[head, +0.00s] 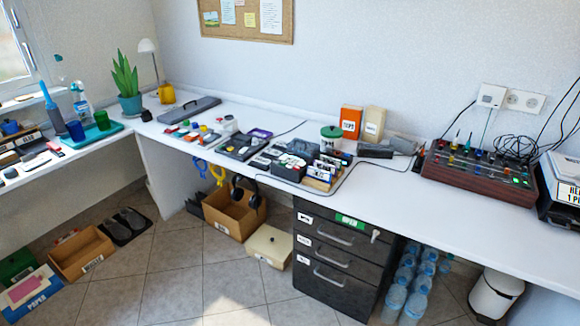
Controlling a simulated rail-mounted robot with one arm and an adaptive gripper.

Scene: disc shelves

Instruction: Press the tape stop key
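Several dark devices and cases stand in the middle of the long white desk in the head view. One is a flat dark unit (240,146) with light parts on top, which may be a tape machine. A second dark box (290,168) beside it holds small labelled items. The single keys are too small to make out, so I cannot tell which is the tape stop key. My gripper is not in view.
A mixer-like console (480,172) with coloured knobs sits on the desk at right, with loose black cables (515,145) behind it. A black drawer unit (336,250) stands below. Open cardboard boxes (235,212) and water bottles (405,285) occupy the floor. The desk right of centre (385,185) is fairly clear.

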